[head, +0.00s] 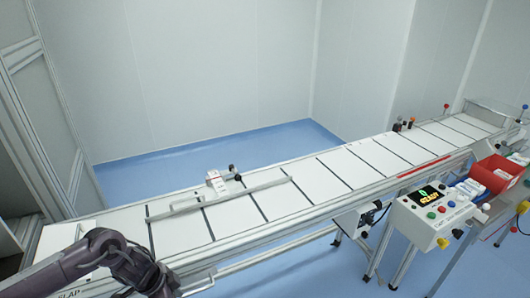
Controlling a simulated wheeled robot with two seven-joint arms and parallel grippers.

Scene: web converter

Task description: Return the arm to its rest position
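One of my arms (105,245), dark and jointed, comes in at the lower left. It bends over the near left end of the conveyor (285,200) and runs down out of the bottom edge. Its gripper is not in view, so I cannot see whether it holds anything. My other arm and its gripper are not in view either.
The long white conveyor with dark cross lines runs from lower left to upper right. A control box (433,215) with a lit display and a red bin (495,174) stand at right. Blue floor (230,142) lies behind.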

